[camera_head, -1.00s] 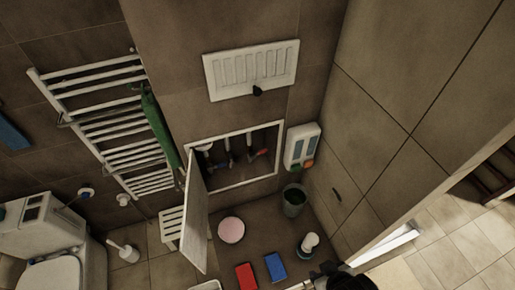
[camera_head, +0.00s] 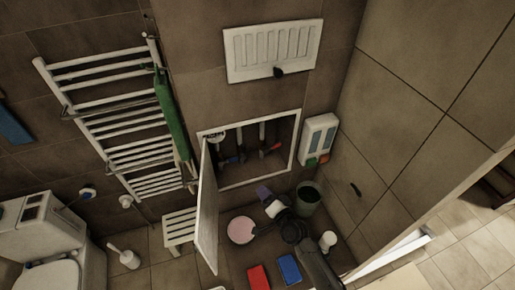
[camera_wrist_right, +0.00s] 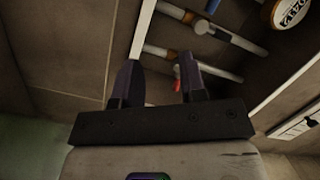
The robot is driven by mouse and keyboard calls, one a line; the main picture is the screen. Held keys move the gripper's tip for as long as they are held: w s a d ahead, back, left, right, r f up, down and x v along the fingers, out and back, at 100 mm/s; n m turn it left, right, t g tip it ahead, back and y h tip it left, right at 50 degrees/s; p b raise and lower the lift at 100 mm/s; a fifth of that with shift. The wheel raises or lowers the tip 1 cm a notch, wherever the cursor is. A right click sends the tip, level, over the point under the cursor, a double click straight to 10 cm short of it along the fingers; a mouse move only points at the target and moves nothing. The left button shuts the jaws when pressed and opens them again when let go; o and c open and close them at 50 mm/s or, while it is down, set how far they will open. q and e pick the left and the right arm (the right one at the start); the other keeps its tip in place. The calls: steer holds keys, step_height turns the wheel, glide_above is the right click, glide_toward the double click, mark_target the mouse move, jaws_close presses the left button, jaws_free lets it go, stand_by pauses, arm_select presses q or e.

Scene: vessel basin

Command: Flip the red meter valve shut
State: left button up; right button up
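The red valve handle (camera_head: 277,147) is on a pipe at the right inside the open wall niche (camera_head: 244,183). In the right wrist view a small red part (camera_wrist_right: 177,84) shows between the fingertips, beyond them and partly hidden. A round white meter (camera_head: 216,137) is at the niche's upper left; a dial with digits (camera_wrist_right: 288,12) shows at the wrist view's upper right. My right gripper (camera_head: 262,190) is below the niche opening, apart from the valve. In the wrist view its two dark fingers (camera_wrist_right: 158,82) are apart with nothing held. My left gripper is not in view.
The white niche door (camera_head: 207,215) stands open on the left. A soap dispenser (camera_head: 319,138) hangs right of the niche. A bin (camera_head: 307,197), a pink bowl (camera_head: 241,230), and red (camera_head: 258,277) and blue (camera_head: 289,268) items are on the floor. A vent panel (camera_head: 273,50) is above.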

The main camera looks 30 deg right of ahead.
mark_target(273, 147)
steer(key=s+d+r+m+t+h, duration=0.1)
steer(key=d+r+m+t+h, duration=0.1)
steer(key=d+r+m+h, duration=0.35)
steer(key=w+d, duration=0.1)
steer(key=w, duration=0.2)
steer(key=w+d+r+m+h+p, duration=0.1)
steer(key=w+d, duration=0.1)
steer(key=w, duration=0.2)
steer(key=w+d+m+h, duration=0.1)
steer(key=w, duration=0.2)
steer(key=shift+w+d+r+p, duration=0.2)
steer(key=shift+d+r+p, duration=0.05)
steer(key=shift+p, duration=0.15)
steer(key=shift+x, duration=0.75)
jaws_close()
